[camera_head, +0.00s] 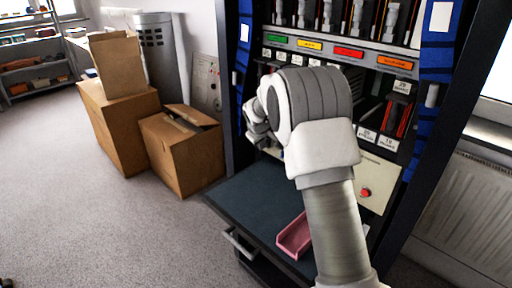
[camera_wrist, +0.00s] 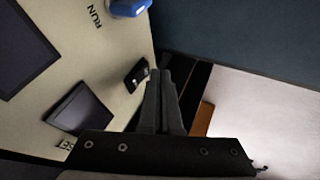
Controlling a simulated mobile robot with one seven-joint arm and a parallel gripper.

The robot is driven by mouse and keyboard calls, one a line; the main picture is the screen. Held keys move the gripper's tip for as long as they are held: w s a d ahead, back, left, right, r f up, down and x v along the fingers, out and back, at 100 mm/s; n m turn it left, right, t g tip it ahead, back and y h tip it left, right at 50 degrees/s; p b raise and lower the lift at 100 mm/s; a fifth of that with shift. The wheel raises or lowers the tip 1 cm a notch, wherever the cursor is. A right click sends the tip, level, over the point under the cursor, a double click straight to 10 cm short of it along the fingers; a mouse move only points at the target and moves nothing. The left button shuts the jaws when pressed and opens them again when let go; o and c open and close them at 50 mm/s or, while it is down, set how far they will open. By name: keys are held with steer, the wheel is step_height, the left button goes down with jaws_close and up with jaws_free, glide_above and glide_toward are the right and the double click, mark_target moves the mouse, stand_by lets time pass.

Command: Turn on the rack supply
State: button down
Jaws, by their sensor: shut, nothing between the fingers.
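A beige supply panel (camera_head: 377,182) with a red button (camera_head: 365,192) shows low on the rack in the head view, partly hidden by my arm. In the wrist view the beige panel (camera_wrist: 118,52) fills the left side. It carries a black rocker switch (camera_wrist: 137,74), a blue knob (camera_wrist: 128,7) beside the word RUN, and a dark display-like rectangle (camera_wrist: 80,109). My gripper (camera_wrist: 166,78) is shut and empty. Its fingertips appear just right of the rocker switch; I cannot tell whether they touch it. In the head view my arm hides the fingers.
The rack (camera_head: 428,70) has blue side posts, coloured labels and shelved tools. A dark work surface (camera_head: 243,207) juts out at its front, with a pink tray (camera_head: 294,237) on it. Cardboard boxes (camera_head: 181,151) stand left of the rack. The carpet (camera_head: 70,215) at left is clear.

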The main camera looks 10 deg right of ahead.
steer(key=shift+w+d, duration=0.25)
steer(key=shift+d, duration=0.1)
steer(key=shift+w+d+f, duration=0.1)
steer(key=shift+f, duration=0.05)
stand_by(0.3)
steer(key=shift+r+p, duration=0.75)
steer(key=shift+r, duration=0.15)
